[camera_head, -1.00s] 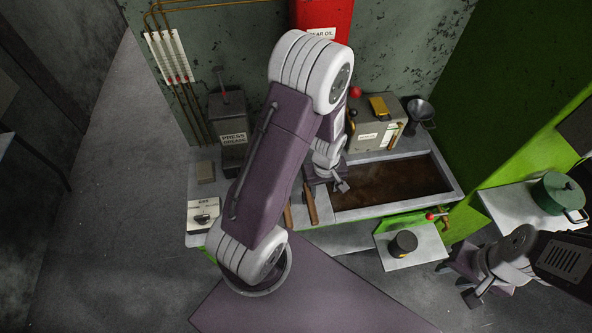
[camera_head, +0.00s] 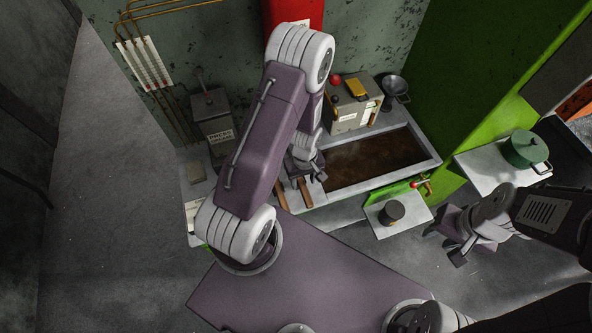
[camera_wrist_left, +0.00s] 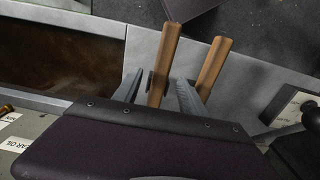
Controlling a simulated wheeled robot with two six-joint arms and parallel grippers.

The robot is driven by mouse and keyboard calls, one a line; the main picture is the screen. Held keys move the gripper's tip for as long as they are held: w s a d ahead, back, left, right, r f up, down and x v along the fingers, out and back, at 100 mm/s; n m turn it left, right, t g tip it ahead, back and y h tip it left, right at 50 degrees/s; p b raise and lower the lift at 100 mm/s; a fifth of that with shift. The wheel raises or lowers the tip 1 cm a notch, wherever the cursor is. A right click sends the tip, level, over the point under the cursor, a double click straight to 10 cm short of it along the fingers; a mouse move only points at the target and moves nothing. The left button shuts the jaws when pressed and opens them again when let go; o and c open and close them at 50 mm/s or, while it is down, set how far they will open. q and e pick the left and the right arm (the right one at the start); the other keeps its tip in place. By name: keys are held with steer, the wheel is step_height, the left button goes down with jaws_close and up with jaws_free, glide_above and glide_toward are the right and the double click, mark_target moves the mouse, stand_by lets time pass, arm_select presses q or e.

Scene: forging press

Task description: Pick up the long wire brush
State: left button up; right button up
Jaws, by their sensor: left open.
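Two wooden handles stick out over the front edge of the bench. One handle (camera_head: 305,192) also shows in the left wrist view (camera_wrist_left: 164,62), and the other (camera_head: 280,194) lies beside it (camera_wrist_left: 213,66). The brush heads are hidden, so I cannot tell which is the long wire brush. My left gripper (camera_head: 307,176) is open over the bench. In the left wrist view its fingers (camera_wrist_left: 158,92) stand on either side of the first handle, with the second handle outside them. I cannot tell whether they touch it. My right gripper (camera_head: 446,247) is open and empty at the right.
A trough of brown liquid (camera_head: 375,160) is set in the bench beside my left gripper. A grey box (camera_head: 352,108) and funnel (camera_head: 395,88) stand behind it. A small shelf with a dark pot (camera_head: 391,212) juts out in front. A green pot (camera_head: 525,149) stands at the right.

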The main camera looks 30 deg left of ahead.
mark_target(303, 186)
arm_select(q)
steer(key=shift+d+f, duration=0.1)
steer(key=shift+f, duration=0.05)
step_height(303, 186, down, 4)
steer(key=shift+s+r+p, duration=0.1)
steer(key=shift+s+p, duration=0.05)
steer(key=shift+p, duration=0.6)
steer(key=shift+a+f, duration=0.2)
steer(key=shift+f, duration=0.35)
steer(key=shift+d, duration=0.1)
steer(key=shift+c, duration=0.3)
steer(key=c, duration=0.6)
jaws_close()
